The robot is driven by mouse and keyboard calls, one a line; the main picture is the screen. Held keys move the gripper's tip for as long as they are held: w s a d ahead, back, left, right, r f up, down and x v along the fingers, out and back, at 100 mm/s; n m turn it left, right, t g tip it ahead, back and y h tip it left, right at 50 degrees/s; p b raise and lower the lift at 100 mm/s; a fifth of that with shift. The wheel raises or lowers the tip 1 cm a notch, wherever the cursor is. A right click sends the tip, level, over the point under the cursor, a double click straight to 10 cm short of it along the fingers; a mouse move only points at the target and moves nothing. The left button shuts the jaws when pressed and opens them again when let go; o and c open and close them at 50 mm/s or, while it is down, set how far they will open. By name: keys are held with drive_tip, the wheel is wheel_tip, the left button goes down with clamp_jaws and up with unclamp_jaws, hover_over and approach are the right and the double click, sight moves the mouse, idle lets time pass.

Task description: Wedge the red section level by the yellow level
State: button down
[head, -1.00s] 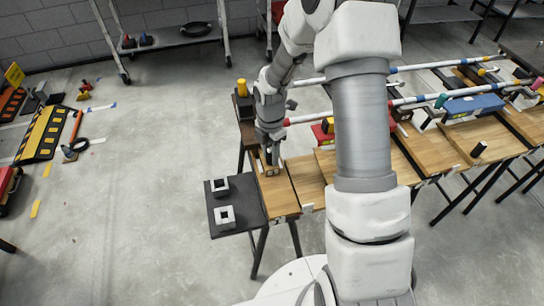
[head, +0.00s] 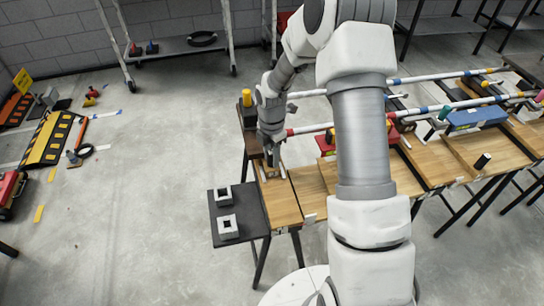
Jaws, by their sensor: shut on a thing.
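My gripper (head: 270,156) is low over the left end of the wooden bench, shut on a small brownish block (head: 271,173) that is mostly hidden by the fingers. Whether the block touches the bench top is not clear. A pole with a red and white end (head: 305,129) runs to the right just beyond my gripper, partly hidden by my arm. A red body (head: 325,141) sits beneath it. A yellow cylinder (head: 247,97) stands behind my gripper at the bench's far left corner. I cannot make out a level's reading.
A blue body (head: 476,115) sits under the poles at right. A dark cylinder (head: 482,160) stands on the bench (head: 420,163).

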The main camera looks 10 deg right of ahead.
drive_tip(key=shift+w+r, duration=0.1)
drive_tip(key=shift+w, duration=0.1)
drive_tip(key=c, duration=0.5)
unclamp_jaws()
drive_tip(key=shift+o, duration=0.5)
drive_tip(key=shift+s+a+r+p, duration=0.1)
drive_tip(key=shift+s+r+p, duration=0.1)
drive_tip(key=shift+r+p, duration=0.25)
drive_tip(key=shift+s+r+p, duration=0.15)
drive_tip(key=shift+r+p, duration=0.2)
drive_tip(key=shift+r, duration=0.15)
drive_tip(key=shift+s+r+p, duration=0.65)
drive_tip(key=shift+r+p, duration=0.05)
drive_tip(key=shift+r, duration=0.05)
drive_tip(key=s+r+p, duration=0.2)
drive_tip(key=s+r, duration=0.1)
drive_tip(key=s, duration=0.6)
drive_tip(key=shift+s+p, duration=0.15)
drive_tip(key=shift+p, duration=0.25)
